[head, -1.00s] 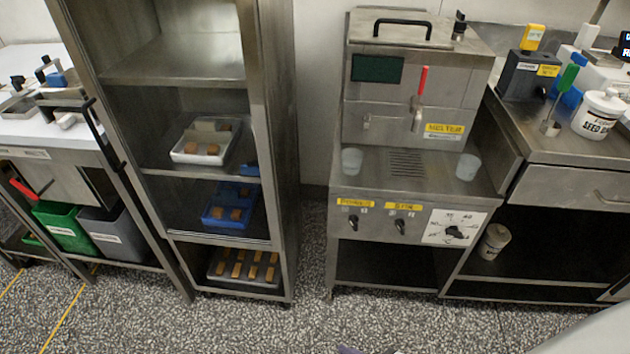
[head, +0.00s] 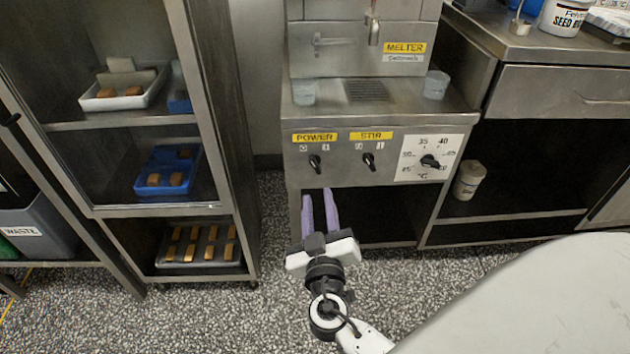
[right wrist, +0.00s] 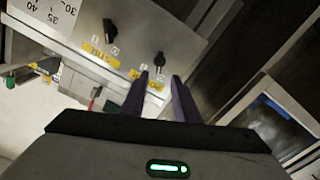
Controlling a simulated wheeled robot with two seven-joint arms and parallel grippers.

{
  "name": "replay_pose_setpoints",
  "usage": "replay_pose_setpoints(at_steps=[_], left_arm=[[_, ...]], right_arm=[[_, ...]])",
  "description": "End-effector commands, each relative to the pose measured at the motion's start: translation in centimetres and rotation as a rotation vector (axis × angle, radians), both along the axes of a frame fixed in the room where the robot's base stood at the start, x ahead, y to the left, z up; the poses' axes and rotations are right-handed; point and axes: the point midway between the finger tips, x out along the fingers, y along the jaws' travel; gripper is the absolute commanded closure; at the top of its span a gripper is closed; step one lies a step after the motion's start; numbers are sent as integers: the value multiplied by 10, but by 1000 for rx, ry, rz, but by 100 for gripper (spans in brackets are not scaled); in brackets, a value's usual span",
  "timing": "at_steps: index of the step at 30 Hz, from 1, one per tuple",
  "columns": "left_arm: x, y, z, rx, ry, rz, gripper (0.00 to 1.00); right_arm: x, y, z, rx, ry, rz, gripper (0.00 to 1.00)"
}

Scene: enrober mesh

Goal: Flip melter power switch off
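The melter (head: 345,55) is a steel unit with a front panel. Its black power switch (head: 315,162) sits under the yellow POWER label (head: 315,137), and two small position marks show above it. Which mark it points to is too small to tell. The power switch also shows in the right wrist view (right wrist: 160,64), just beyond the fingertips. My right gripper (head: 318,195) is open and empty, with its two purple fingers apart below the power switch, not touching it. The right gripper (right wrist: 160,76) also shows open in the right wrist view. My left gripper is not in view.
The similar stir switch (head: 368,162) is just right of the power switch, and a temperature dial (head: 430,161) is further right. Two cups (head: 303,92) (head: 436,84) stand on the melter's ledge. A shelf rack (head: 212,130) with trays stands on the left.

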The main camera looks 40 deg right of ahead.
Motion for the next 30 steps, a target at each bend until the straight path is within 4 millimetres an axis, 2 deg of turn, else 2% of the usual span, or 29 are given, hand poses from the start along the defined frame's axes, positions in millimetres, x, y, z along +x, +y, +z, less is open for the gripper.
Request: replay_pose_setpoints(at_steps=[9,15,21,28,30], left_arm=[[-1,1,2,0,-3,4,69],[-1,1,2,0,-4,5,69],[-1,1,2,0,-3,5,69],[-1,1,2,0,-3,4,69],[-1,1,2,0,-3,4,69]], right_arm=[[48,-30,2,-3,2,0,72],[72,-45,1,-2,3,0,72],[82,-51,1,-1,3,0,72],[82,-51,0,-1,4,1,72],[82,-51,0,-1,5,1,82]])
